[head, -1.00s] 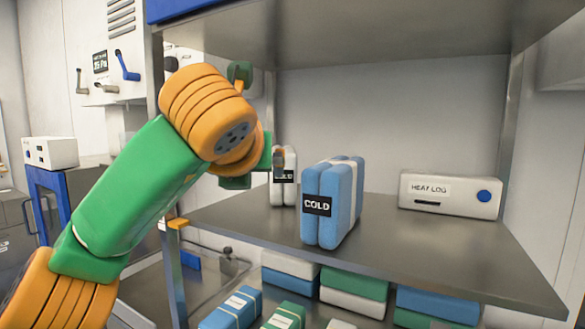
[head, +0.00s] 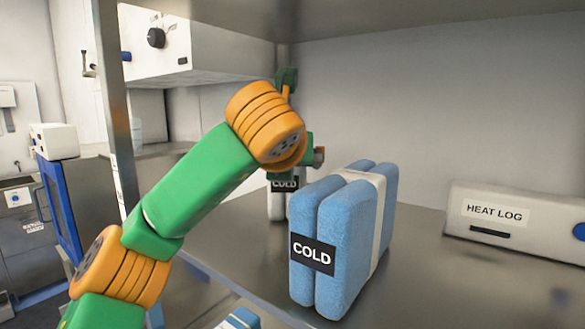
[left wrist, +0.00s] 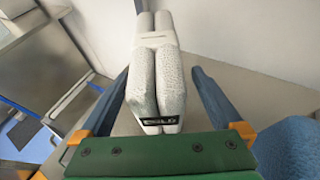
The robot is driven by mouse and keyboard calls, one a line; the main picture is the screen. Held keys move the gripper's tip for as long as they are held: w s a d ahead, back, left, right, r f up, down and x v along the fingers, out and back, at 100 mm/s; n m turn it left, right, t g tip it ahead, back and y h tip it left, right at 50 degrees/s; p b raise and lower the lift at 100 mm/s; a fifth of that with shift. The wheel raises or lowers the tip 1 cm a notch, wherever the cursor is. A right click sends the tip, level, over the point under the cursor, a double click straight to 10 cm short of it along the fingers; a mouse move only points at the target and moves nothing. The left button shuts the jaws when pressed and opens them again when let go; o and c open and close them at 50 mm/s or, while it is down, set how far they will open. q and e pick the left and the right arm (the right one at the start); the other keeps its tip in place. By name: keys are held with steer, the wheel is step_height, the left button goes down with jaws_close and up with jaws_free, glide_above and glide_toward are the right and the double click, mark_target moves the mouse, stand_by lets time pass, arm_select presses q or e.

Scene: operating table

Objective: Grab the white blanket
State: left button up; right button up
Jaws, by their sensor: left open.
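The white blanket (head: 276,204) is a folded, upright bundle with a black COLD label. It stands on the shelf, partly hidden behind my left gripper (head: 302,150) in the head view. In the left wrist view the white blanket (left wrist: 157,75) stands straight ahead, between the two spread blue fingers of my left gripper (left wrist: 160,78). The fingers are open, one on each side of it, with space left at the sides. I cannot tell how far along it they reach. My right gripper is in neither view.
A larger blue blanket (head: 345,235) with a COLD label stands just right of my left gripper; its edge shows at lower right in the left wrist view (left wrist: 290,148). A white HEAT LOG box (head: 510,215) sits farther right. A metal post (head: 116,120) rises on the left.

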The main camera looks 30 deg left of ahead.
arm_select(q)
steer(key=x, duration=0.2)
steer(key=p+x, duration=0.1)
steer(key=x, duration=0.1)
steer(key=shift+a+f+p, duration=0.1)
steer(key=shift+a+p, duration=0.15)
steer(key=shift+p, duration=0.05)
steer(key=shift+w+f, duration=0.1)
steer(key=shift+d, duration=0.15)
steer(key=c, duration=0.7)
jaws_close()
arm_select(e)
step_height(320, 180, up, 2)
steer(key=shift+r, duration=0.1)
